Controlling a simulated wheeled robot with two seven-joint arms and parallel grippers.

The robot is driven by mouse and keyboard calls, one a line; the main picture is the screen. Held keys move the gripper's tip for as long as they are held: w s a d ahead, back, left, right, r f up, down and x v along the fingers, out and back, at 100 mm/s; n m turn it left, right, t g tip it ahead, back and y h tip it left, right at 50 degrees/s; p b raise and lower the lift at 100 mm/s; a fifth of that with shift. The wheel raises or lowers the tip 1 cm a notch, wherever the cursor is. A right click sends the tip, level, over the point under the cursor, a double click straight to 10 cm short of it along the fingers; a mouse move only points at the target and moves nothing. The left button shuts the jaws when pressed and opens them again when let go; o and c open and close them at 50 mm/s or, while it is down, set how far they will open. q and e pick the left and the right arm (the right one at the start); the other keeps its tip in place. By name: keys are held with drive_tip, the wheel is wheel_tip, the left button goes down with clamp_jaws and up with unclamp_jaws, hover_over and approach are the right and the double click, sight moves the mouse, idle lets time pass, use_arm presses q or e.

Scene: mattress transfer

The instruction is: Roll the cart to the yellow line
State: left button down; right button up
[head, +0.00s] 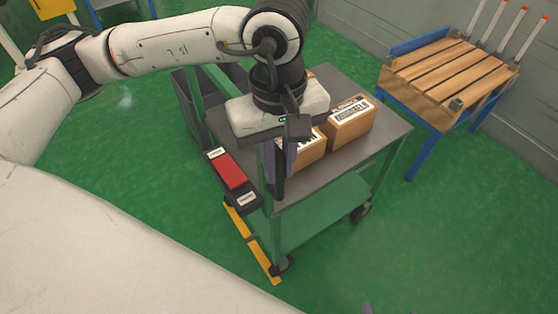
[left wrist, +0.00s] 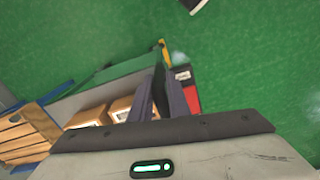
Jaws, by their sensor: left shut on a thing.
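The cart has a grey top (head: 372,140), a green lower shelf (head: 325,215) and dark wheels. Two cardboard boxes (head: 350,122) with white labels stand on its top and also show in the left wrist view (left wrist: 92,116). My left gripper (head: 281,178) points down at the cart's near end. It is shut on the cart's green handle (left wrist: 125,72), though its own body hides most of the grip in the head view. A yellow strip (head: 250,243) lies low beside the near wheel. I cannot tell if it is the floor line. My right gripper is not recognisable in view.
A black and red box (head: 232,172) with labels sits at the cart's near left. A dark bin (head: 188,105) stands behind it. A wooden slatted table (head: 440,68) with blue legs stands to the right by the grey wall. Green floor is open at the front right.

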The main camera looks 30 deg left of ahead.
use_arm(q)
drive_tip(key=shift+s, duration=0.15)
drive_tip(key=c, duration=1.7)
unclamp_jaws()
drive_tip(key=shift+s+a, duration=0.1)
wheel_tip(320, 180, up, 10)
drive_tip(key=shift+r, duration=0.25)
